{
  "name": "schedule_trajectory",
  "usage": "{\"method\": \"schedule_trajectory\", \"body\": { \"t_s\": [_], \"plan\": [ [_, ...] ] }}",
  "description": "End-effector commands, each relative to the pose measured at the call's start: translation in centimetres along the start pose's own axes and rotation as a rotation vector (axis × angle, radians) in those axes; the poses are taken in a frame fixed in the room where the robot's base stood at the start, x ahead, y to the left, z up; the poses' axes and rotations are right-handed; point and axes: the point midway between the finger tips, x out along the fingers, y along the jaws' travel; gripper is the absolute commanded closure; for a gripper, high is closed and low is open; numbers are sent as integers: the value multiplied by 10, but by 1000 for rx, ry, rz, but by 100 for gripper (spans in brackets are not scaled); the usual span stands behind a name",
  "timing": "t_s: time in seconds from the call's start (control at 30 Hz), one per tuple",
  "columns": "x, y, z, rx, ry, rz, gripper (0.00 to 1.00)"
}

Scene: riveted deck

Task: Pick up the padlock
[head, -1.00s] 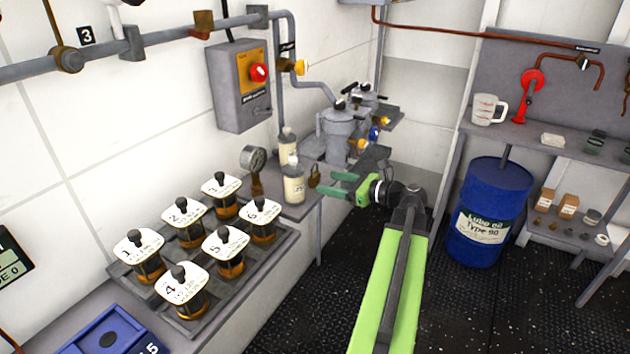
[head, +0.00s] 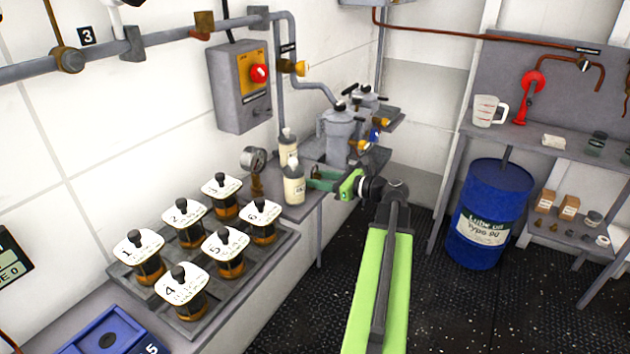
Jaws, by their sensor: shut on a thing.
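My green gripper (head: 314,179) is at the right end of the grey bench, beside the white bottle (head: 293,183). Its fingers are closed together at the place where the small brown padlock stood. The padlock is now hidden by the fingers, and none of it can be made out clearly. The gripper is shut on it at about bench height.
A second bottle (head: 288,146) and a pressure gauge (head: 253,160) stand close to the left. Grey filter housings (head: 340,133) are behind the gripper. Numbered sample jars (head: 228,250) fill a tray at front left. A blue drum (head: 487,215) stands right; open floor lies between.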

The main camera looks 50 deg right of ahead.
Motion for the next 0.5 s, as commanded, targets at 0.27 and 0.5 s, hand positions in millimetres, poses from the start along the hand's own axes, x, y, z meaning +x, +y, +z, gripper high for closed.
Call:
{"method": "schedule_trajectory", "body": {
  "t_s": [0.27, 0.5],
  "plan": [
    [-1, -1, 0, 0, 0, -1, 100],
    [-2, -1, 9, 0, 0, -2, 100]
  ]
}}
